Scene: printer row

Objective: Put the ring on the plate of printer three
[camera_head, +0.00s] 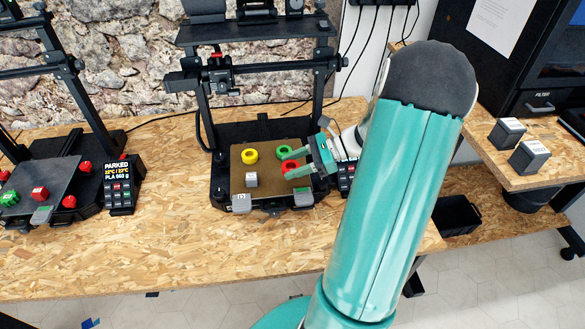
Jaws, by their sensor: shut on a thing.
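A red ring (289,167) is between the fingers of my gripper (288,165), which is shut on it. Both are over the right part of the brown plate (265,186) of the middle printer (222,148). I cannot tell whether the ring touches the plate. A green ring (283,151) is just behind the fingers, partly hidden. The left printer (88,152) has a dark plate (62,177). I cannot read any printer numbers.
Red pieces and a green piece (9,199) are on and around the left plate. A display (122,184) reading "PARKED" stands between the printers. Two grey blocks (529,156) sit on the right-hand bench. The wooden bench front (175,245) is clear. My arm hides the right side.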

